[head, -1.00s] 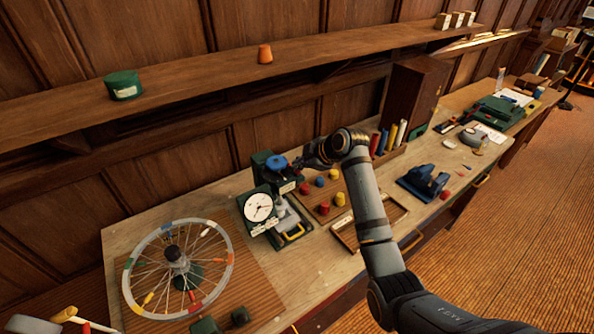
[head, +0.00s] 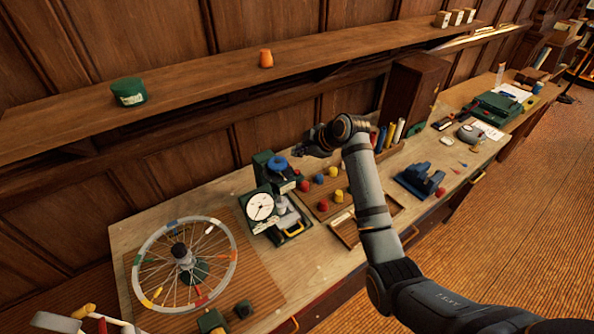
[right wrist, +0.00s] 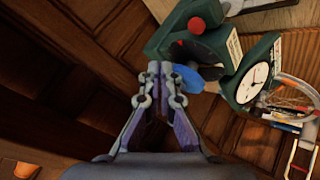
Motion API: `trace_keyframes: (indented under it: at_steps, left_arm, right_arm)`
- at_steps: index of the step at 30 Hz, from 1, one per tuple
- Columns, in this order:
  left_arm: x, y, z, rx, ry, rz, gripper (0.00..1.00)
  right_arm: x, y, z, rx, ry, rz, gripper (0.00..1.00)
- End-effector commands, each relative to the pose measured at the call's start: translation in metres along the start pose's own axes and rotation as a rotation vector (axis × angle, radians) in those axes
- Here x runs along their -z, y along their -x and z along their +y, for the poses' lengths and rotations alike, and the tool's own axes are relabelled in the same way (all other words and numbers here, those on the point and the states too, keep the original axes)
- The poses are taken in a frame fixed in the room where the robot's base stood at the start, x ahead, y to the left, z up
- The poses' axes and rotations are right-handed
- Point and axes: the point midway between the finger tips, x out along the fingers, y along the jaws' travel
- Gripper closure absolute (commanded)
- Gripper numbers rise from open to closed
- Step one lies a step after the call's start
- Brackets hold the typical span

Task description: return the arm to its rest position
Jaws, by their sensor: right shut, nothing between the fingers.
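My right arm comes in from the lower right of the head view and reaches over the bench (head: 295,262). The blue knob (right wrist: 191,79) shows just beyond the fingertips, and the gauge's white dial (right wrist: 252,83) is to the right. My left gripper is not in view.
A spoked wheel (head: 232,262) stands at the front left. Red, yellow and blue pegs sit on a board (head: 322,208) beside the gauge. A blue device (head: 418,182) is right of my arm. A wooden shelf (head: 200,97) runs along the wall above.

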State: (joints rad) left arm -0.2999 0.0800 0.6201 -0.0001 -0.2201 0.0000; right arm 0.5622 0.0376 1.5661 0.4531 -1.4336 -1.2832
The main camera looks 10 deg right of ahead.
Motion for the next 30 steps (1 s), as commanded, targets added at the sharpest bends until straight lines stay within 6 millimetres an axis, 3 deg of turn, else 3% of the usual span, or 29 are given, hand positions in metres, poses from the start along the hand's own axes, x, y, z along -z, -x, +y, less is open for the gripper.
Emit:
trace_keyframes:
  at_steps: [11, 14, 17, 18, 21, 24, 30]
  left_arm:
    - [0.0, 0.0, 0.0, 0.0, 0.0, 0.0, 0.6]
    - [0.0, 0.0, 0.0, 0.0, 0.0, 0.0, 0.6]
    - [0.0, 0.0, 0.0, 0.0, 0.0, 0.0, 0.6]
    - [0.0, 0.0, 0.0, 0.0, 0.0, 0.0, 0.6]
    - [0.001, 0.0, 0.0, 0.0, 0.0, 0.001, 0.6]
    - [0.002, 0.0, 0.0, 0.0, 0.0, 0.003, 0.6]
    - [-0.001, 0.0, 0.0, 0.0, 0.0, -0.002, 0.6]
  right_arm:
    - [-0.001, 0.0, -0.001, 0.0, -0.001, -0.001, 1.0]
    - [-0.012, -0.002, -0.016, 0.01, -0.045, -0.025, 1.0]
    - [-0.045, -0.004, -0.062, 0.032, -0.186, -0.099, 1.0]
    - [-0.062, -0.001, -0.089, 0.037, -0.269, -0.145, 1.0]
    - [-0.102, 0.018, -0.157, 0.031, -0.491, -0.269, 1.0]
    - [-0.126, 0.039, -0.206, 0.01, -0.658, -0.362, 1.0]
    - [-0.151, 0.081, -0.269, -0.045, -0.885, -0.489, 1.0]
